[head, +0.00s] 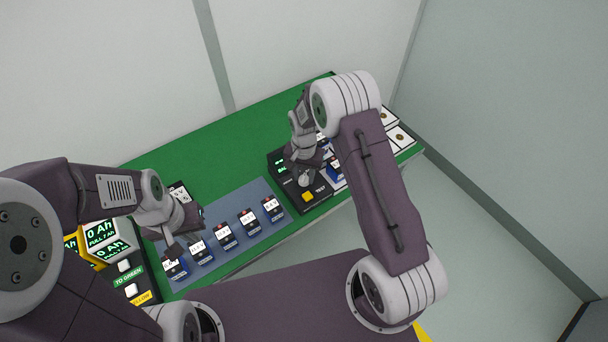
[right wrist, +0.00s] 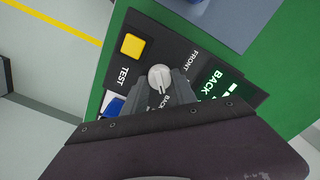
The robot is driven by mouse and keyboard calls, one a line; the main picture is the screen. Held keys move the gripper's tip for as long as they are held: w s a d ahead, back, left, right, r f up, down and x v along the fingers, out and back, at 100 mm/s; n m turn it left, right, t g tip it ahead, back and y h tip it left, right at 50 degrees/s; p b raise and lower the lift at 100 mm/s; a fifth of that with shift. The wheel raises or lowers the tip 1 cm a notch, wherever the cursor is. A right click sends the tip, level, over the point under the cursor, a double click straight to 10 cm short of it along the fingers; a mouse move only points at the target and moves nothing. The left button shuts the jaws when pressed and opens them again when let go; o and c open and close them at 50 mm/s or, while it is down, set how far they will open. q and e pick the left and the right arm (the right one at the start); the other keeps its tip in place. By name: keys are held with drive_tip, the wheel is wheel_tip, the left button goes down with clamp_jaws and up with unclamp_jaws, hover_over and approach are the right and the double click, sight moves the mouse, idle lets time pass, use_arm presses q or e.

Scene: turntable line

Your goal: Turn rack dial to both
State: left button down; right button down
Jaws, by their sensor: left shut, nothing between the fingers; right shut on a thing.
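The rack dial (right wrist: 160,77) is a pale round knob on a black panel (right wrist: 193,45) in the right wrist view. My right gripper (right wrist: 170,92) is shut on the dial, with the fingers at its lower side. A line on the knob points down toward a partly hidden "BACK" label. "FRONT" is printed to the right of the knob. The green display (right wrist: 222,87) shows "BACK", partly covered. In the head view my right gripper (head: 304,170) reaches down onto this panel. My left gripper (head: 187,231) is shut and empty above the left end of the blue-grey mat.
A yellow TEST button (right wrist: 132,45) sits beside the dial. Several blue battery packs (head: 248,222) with white labels stand on the blue-grey mat (head: 222,208). Display boxes reading "0 Ah" (head: 101,231) are at the left. The green table (head: 215,150) is clear at the back.

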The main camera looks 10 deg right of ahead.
drive_tip(key=shift+n, duration=0.3)
drive_tip(key=n, duration=0.4)
drive_tip(key=shift+n+p, duration=0.35)
drive_tip(key=shift+n, duration=2.15)
drive_tip(key=c, duration=1)
unclamp_jaws()
drive_tip(key=shift+s, duration=0.1)
drive_tip(key=shift+r, duration=0.1)
